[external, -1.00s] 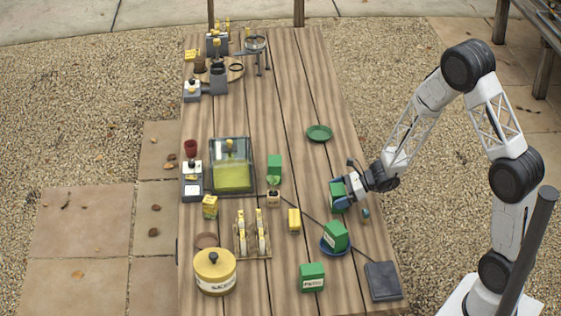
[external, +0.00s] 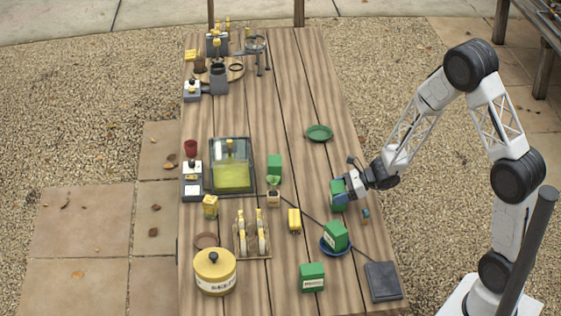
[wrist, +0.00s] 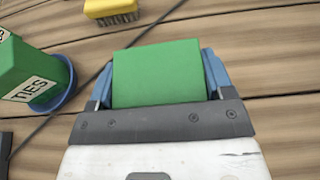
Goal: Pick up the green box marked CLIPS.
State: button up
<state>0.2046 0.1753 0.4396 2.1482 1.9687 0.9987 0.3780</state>
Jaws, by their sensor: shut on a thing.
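My gripper (external: 341,196) is shut on a green box (external: 337,188) on the right side of the table. In the wrist view the green box (wrist: 158,74) sits between the two blue fingers, its plain top facing the camera. No label shows on it, so I cannot read a CLIPS mark. I cannot tell whether it touches the tabletop. Another green box (external: 335,236), marked TIES in the wrist view (wrist: 35,75), stands on a blue saucer (external: 323,250). A third green box (external: 312,278) with a small unreadable label stands nearer the front.
An unlabelled-looking green box (external: 274,164) stands beside a glass-like case (external: 231,188). A yellow-topped brush (external: 294,220) lies left of my gripper; a dark cable runs between them. A green dish (external: 319,133) and dark pad (external: 382,281) lie nearby. The table's far middle is clear.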

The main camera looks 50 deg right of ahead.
jog(key=shift+r, duration=4.5)
